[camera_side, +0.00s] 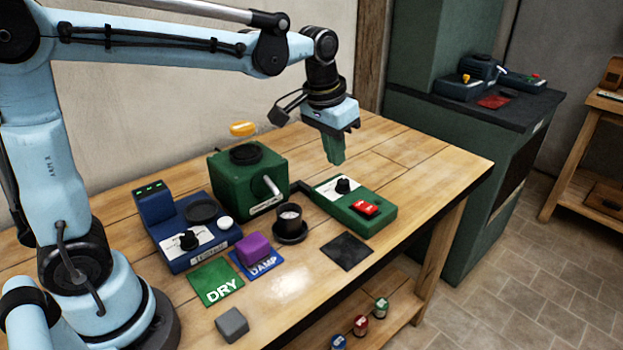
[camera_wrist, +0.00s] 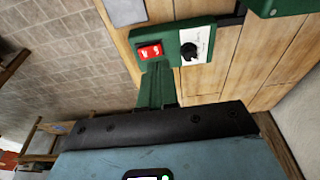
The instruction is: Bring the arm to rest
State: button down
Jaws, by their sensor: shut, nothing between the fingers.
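My gripper (camera_side: 335,150) hangs over the back right part of the wooden table, fingers pointing down. Its green fingers are together with nothing between them. In the wrist view the shut fingers (camera_wrist: 157,85) show just below a green control box (camera_wrist: 185,48) with a red switch and a black knob. In the side view that control box (camera_side: 375,217) lies on the table below and to the right of my gripper. The gripper appears apart from it.
A green machine (camera_side: 225,185) stands left of my gripper, with an orange oval thing (camera_side: 242,128) above it. A blue scale-like device (camera_side: 180,250), a purple block (camera_side: 253,249), a grey block (camera_side: 231,325) and a dark cup (camera_side: 289,218) stand nearer the front. The table's right end is clear.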

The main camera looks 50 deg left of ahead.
jog(key=s+a+f+t, duration=0.1)
jog(key=s+f+t, duration=0.2)
jog(key=s, duration=1)
jog(key=shift+a+t, duration=0.4)
jog(key=shift+t, duration=0.4)
